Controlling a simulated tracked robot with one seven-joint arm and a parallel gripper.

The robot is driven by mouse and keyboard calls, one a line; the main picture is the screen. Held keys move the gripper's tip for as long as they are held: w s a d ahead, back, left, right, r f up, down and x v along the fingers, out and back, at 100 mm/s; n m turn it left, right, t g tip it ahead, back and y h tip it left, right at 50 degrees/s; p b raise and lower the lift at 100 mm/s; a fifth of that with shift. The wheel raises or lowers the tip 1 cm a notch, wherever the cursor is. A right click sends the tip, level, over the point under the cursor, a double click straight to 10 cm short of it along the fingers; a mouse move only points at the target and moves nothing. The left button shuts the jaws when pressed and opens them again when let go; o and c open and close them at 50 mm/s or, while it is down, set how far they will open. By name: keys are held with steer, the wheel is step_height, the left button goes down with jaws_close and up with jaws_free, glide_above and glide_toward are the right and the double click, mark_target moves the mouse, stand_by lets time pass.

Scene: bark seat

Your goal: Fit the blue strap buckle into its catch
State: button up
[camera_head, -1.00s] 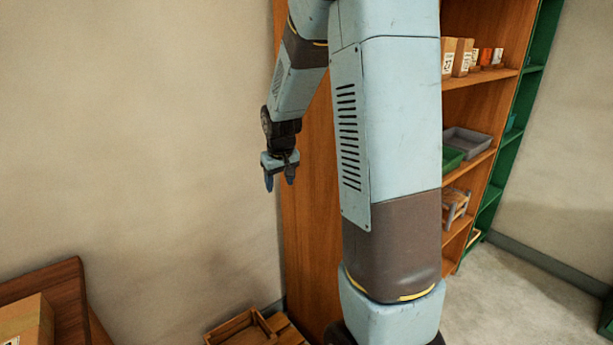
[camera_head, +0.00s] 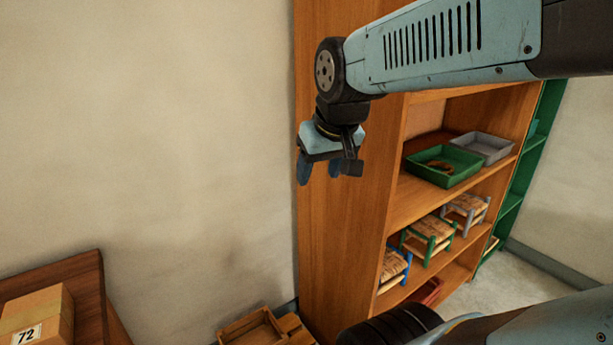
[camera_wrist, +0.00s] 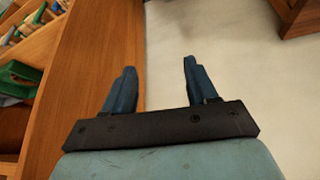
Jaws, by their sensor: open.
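My gripper (camera_head: 320,172) is open and empty, hanging in the air beside the side panel of the wooden shelf in the head view. In the wrist view its two blue fingers (camera_wrist: 156,85) are spread apart with nothing between them. A small seat with blue legs (camera_head: 395,268) and a woven bark top stands on a lower shelf in the head view, below and to the right of my gripper. I cannot make out a blue strap buckle or its catch in any view.
The wooden shelf unit (camera_head: 345,215) holds a green tray (camera_head: 462,176), a grey tray (camera_head: 490,146), a green-legged seat (camera_head: 428,238) and a grey-legged seat (camera_head: 466,212). A box marked 72 (camera_head: 38,315) sits at lower left. A wooden crate (camera_head: 252,332) is below.

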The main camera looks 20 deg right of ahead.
steer(key=s, duration=0.2)
steer(key=s+a, duration=0.1)
steer(key=s, duration=0.1)
steer(key=shift+r, duration=0.15)
stand_by(2.4)
